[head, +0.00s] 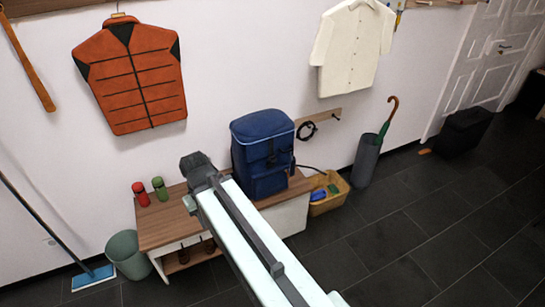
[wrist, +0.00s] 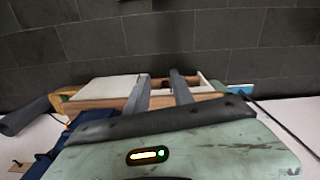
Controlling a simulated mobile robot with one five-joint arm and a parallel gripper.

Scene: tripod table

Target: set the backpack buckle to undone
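The blue backpack (head: 262,140) stands upright on the bench in the head view, with dark straps down its front. A small dark piece that may be the buckle (head: 272,159) shows on the front; I cannot tell whether it is fastened. My gripper (head: 194,162) is left of the backpack and looks apart from it. In the wrist view my gripper (wrist: 160,80) has its two fingers apart with nothing between them. Part of the blue backpack (wrist: 58,138) shows at the lower left there, mostly hidden by my gripper's body.
The wooden bench (head: 160,226) carries a red bottle (head: 140,194) and a green bottle (head: 160,188). A yellow basket (head: 327,204) and an umbrella stand (head: 366,160) are on the right. A bucket (head: 127,256) and mop are left. Dark floor in front is clear.

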